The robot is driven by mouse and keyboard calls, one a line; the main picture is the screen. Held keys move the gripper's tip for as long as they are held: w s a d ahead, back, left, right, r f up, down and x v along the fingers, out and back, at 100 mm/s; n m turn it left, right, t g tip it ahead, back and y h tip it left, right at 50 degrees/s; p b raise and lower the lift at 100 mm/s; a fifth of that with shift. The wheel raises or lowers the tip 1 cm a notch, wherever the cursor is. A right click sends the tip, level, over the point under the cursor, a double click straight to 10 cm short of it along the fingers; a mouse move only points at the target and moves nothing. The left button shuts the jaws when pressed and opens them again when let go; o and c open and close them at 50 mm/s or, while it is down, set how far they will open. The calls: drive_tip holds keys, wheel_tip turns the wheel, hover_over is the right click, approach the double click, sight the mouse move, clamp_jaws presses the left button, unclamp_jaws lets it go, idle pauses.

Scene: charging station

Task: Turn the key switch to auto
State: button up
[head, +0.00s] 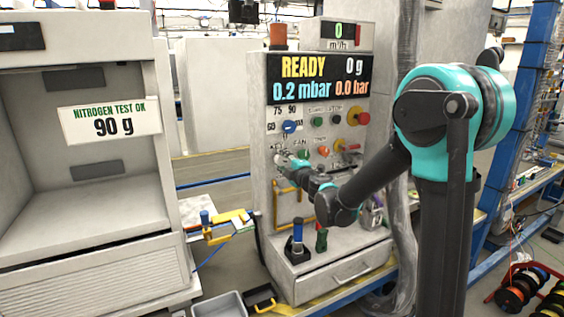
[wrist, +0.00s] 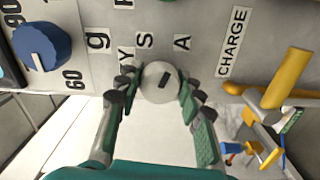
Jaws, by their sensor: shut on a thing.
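The key switch (wrist: 160,76) is a round pale knob with a short dark slot, set in the panel. The slot tilts slightly toward the upper right in the wrist view. In the head view my gripper (head: 291,163) reaches the left part of the control panel (head: 258,110), and the switch is mostly hidden there.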

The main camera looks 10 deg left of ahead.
drive_tip(key=shift+m, duration=1)
drive_tip(key=o, duration=1.2)
drive_tip(key=shift+c, duration=0.2)
drive_tip(key=v, duration=1.2)
